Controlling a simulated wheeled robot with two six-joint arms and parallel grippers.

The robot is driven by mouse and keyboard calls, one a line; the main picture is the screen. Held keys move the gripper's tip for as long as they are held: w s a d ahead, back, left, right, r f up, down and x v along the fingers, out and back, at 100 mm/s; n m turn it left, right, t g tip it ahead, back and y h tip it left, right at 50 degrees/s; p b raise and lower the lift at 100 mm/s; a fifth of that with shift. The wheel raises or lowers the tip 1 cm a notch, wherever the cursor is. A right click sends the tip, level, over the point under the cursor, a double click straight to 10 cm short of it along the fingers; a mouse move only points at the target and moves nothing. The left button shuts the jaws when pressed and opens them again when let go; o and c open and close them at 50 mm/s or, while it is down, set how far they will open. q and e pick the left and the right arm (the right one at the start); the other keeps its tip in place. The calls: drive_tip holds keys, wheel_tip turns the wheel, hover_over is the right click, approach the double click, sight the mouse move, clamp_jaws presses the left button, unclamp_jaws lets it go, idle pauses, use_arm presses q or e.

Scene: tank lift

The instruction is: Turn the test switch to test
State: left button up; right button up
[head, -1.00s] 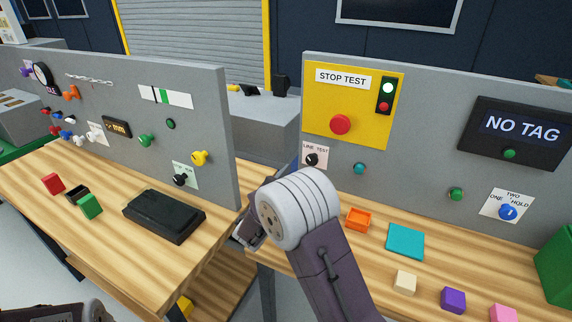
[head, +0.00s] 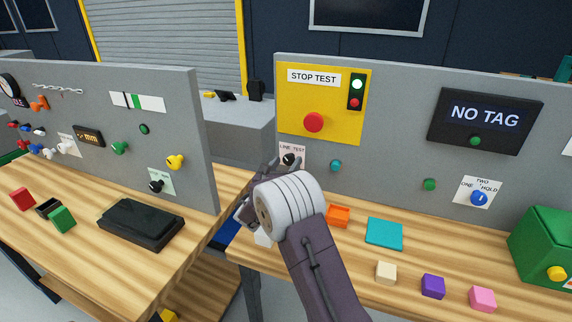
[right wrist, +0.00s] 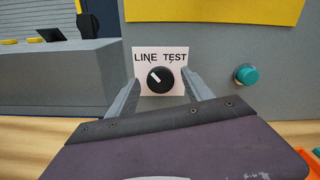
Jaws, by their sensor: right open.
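The test switch is a black round knob (right wrist: 160,80) on a white plate marked LINE and TEST (right wrist: 172,54). Its white pointer mark leans to the upper left, toward LINE. In the head view the knob (head: 289,159) sits low on the right grey panel, under the yellow STOP TEST plate. My right gripper (right wrist: 162,90) is open and empty, with one finger to each side of the knob in the right wrist view. Whether a finger touches it I cannot tell. In the head view this gripper (head: 272,178) is partly hidden by its own wrist. My left gripper is not in view.
A red button (head: 314,122) is on the yellow plate above the switch. A teal button (right wrist: 245,75) is to its right. An orange tray (head: 338,216) and a teal square (head: 384,233) lie on the bench below. A gap separates the two benches.

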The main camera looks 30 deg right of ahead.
clamp_jaws()
drive_tip(key=shift+f+m+b, duration=0.15)
drive_tip(key=shift+m+b, duration=0.15)
drive_tip(key=shift+b, duration=0.35)
drive_tip(key=m+b, duration=0.6)
drive_tip(key=b, duration=0.4)
drive_tip(key=m+b, duration=0.7)
drive_tip(key=b, duration=0.2)
drive_tip(key=shift+s+f+b, duration=0.15)
drive_tip(key=shift+f+b, duration=0.05)
drive_tip(key=shift+b, duration=0.15)
drive_tip(key=shift+r+m+b, duration=0.2)
drive_tip(key=shift+m+b, duration=0.9)
drive_tip(key=shift+m, duration=0.1)
drive_tip(key=shift+r, duration=0.1)
unclamp_jaws()
